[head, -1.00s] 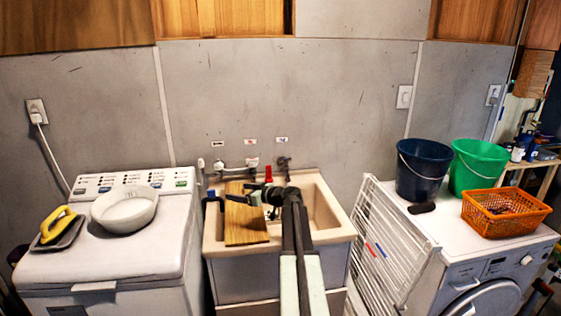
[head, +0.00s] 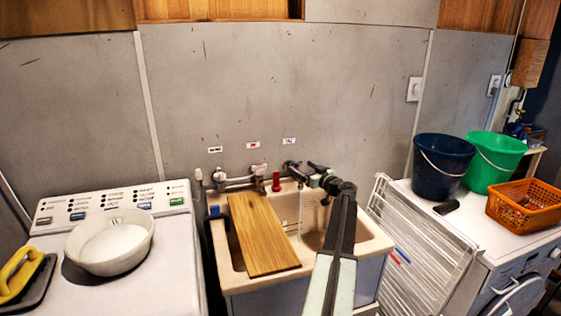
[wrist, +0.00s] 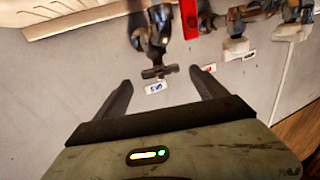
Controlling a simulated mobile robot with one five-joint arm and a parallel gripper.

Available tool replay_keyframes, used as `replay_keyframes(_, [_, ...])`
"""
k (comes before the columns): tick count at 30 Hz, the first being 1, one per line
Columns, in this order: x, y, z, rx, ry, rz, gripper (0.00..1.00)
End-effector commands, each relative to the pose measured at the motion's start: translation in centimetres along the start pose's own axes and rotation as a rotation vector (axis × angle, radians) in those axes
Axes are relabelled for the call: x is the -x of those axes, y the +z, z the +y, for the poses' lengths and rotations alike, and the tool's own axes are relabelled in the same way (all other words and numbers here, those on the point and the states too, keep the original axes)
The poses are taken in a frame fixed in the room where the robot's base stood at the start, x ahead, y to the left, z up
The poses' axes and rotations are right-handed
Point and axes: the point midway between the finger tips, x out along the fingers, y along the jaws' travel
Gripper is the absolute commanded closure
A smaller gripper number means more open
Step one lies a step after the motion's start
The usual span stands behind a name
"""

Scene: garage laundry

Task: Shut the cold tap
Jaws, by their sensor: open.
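The cold tap (head: 290,167) is dark metal and sits on the wall below a blue-marked label (head: 289,141), at the back of the sink. In the wrist view the cold tap (wrist: 152,38) hangs from the top, and its small cross handle (wrist: 160,72) shows between and just beyond my fingertips, close to the blue label (wrist: 156,87). My gripper (head: 312,176) is open and empty, just right of the tap. In the wrist view my gripper (wrist: 160,78) has its fingers spread either side of the handle, with no clear contact. A thin pale vertical line (head: 299,212) below the tap looks like running water.
A red object (head: 276,180) stands just left of the cold tap. Another tap set (head: 240,180) is further left. A wooden board (head: 262,235) lies across the sink (head: 375,243). A white drying rack (head: 420,250) stands right of the sink.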

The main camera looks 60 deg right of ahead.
Motion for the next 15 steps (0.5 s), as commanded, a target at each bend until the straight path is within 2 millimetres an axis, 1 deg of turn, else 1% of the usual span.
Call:
replay_keyframes(5, [-0.3, 0.0, 0.1, 0.000, 0.000, 0.000, 0.18])
replay_keyframes(8, [-1.3, 0.0, 0.1, 0.000, -0.002, 0.000, 0.18])
replay_keyframes(11, [-3.0, 0.0, 0.1, 0.000, -0.003, 0.000, 0.18])
replay_keyframes(15, [-5.7, 0.0, 0.1, 0.000, -0.003, 0.000, 0.18])
